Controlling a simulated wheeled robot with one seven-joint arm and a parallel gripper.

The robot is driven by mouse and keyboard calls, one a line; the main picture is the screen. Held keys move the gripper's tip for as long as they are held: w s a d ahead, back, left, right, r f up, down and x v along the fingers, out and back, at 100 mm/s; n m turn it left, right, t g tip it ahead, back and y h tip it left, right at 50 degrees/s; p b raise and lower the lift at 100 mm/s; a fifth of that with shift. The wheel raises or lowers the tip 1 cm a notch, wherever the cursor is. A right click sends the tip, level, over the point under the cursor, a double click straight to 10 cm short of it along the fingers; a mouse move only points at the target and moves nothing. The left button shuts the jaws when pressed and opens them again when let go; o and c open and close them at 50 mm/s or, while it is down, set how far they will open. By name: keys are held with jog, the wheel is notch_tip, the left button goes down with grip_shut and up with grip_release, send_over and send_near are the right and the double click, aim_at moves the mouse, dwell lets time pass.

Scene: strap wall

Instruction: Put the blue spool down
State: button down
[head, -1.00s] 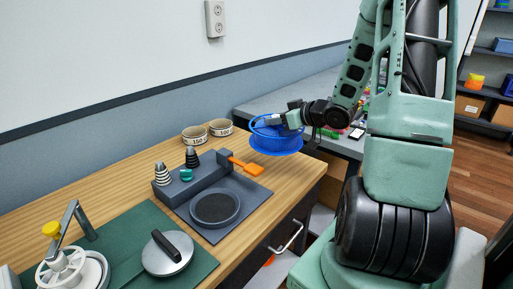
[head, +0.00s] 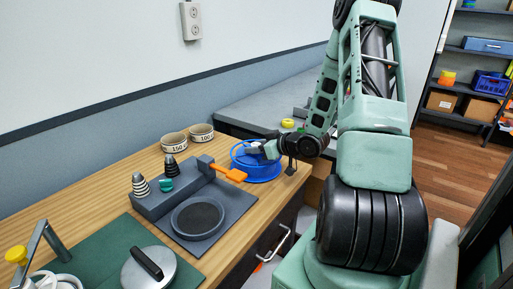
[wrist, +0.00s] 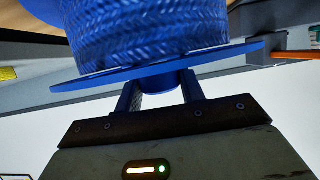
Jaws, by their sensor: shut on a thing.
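The blue spool (head: 262,168) is at the right end of the wooden bench in the head view, beside the orange-handled tool. My gripper (head: 264,149) is above and at its right side, shut on it. In the wrist view the spool (wrist: 150,30) fills the top, with its flange across the picture and its narrow hub between the fingers of my gripper (wrist: 160,92). I cannot tell whether the spool's lower flange touches the bench top.
The wooden bench (head: 110,188) holds a grey fixture with a round plate (head: 198,217), an orange lever (head: 228,172), two striped cones and two labelled bowls (head: 201,132). A green mat (head: 95,258) lies at front left. A grey table (head: 270,105) stands behind.

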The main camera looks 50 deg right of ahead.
jog(key=shift+f, duration=0.1)
jog(key=c, duration=0.9)
grip_release()
jog(key=shift+o, duration=0.2)
